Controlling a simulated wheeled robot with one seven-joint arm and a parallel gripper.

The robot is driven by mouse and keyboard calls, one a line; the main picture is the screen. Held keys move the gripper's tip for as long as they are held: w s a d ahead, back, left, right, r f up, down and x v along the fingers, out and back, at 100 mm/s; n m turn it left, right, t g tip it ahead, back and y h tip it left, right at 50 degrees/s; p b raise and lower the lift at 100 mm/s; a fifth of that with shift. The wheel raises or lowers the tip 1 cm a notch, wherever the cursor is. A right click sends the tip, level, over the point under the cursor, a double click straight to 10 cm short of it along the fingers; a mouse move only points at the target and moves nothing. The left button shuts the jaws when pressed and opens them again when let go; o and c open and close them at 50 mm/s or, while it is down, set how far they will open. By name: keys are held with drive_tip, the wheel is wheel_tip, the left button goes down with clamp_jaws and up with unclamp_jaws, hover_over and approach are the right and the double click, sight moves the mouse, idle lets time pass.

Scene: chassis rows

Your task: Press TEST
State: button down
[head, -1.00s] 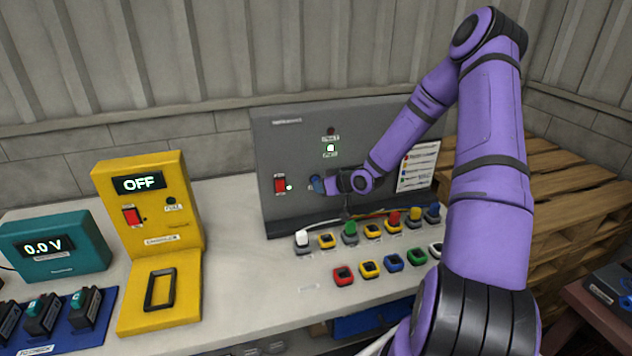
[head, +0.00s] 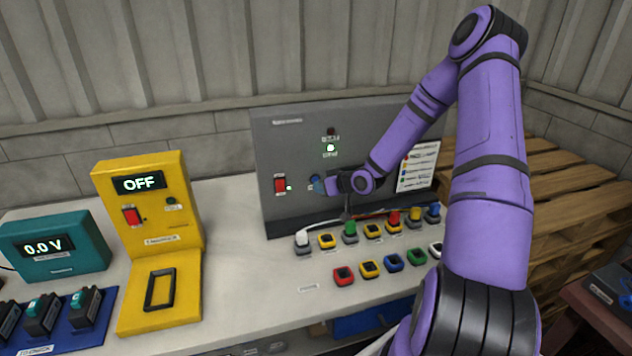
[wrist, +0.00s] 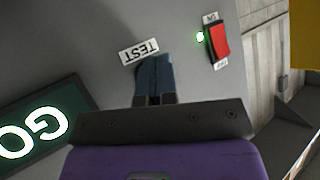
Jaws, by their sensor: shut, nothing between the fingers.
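A grey panel (head: 290,150) stands upright at the back of the bench. Its TEST label (wrist: 139,51) shows upside down in the wrist view. My gripper (head: 316,185) is shut and empty, its blue fingertips at the panel face, right of the red rocker switch (head: 280,185). In the wrist view the fingertips (wrist: 154,60) lie right beside the TEST label. The TEST button itself is hidden behind the fingers, and I cannot tell whether they touch it.
A small green light (head: 289,187) is lit beside the rocker switch. Several coloured connectors (head: 350,229) stand on the bench below my gripper. A yellow unit reading OFF (head: 150,205) and a teal meter reading 0.0 V (head: 75,250) stand left. Wooden pallets (head: 560,190) are at right.

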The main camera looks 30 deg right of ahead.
drive_tip(key=s+a, duration=0.1)
drive_tip(key=s, duration=0.4)
drive_tip(key=shift+s+a, duration=0.35)
drive_tip(key=shift+s, duration=0.05)
idle(0.8)
drive_tip(key=s+a+r+g+h, duration=0.2)
drive_tip(key=s+r, duration=0.1)
drive_tip(key=r, duration=0.5)
drive_tip(key=s+a+r+g+h, duration=0.1)
drive_tip(key=s+a+r+h, duration=0.15)
drive_tip(key=r, duration=0.45)
drive_tip(key=s+a+r+g+h, duration=0.15)
drive_tip(key=s+r, duration=0.25)
drive_tip(key=r, duration=0.4)
drive_tip(key=s+a+r, duration=0.3)
drive_tip(key=s+r, duration=0.1)
drive_tip(key=s, duration=0.3)
drive_tip(key=s+a+r+m+g+y, duration=0.1)
drive_tip(key=s+a+r, duration=0.2)
drive_tip(key=s, duration=0.4)
drive_tip(key=s+a+r, duration=0.3)
drive_tip(key=s+r, duration=0.1)
drive_tip(key=s, duration=0.3)
drive_tip(key=shift+s+r+m+g, duration=0.3)
drive_tip(key=shift+s+r+g, duration=0.05)
drive_tip(key=shift+r, duration=0.05)
idle(0.6)
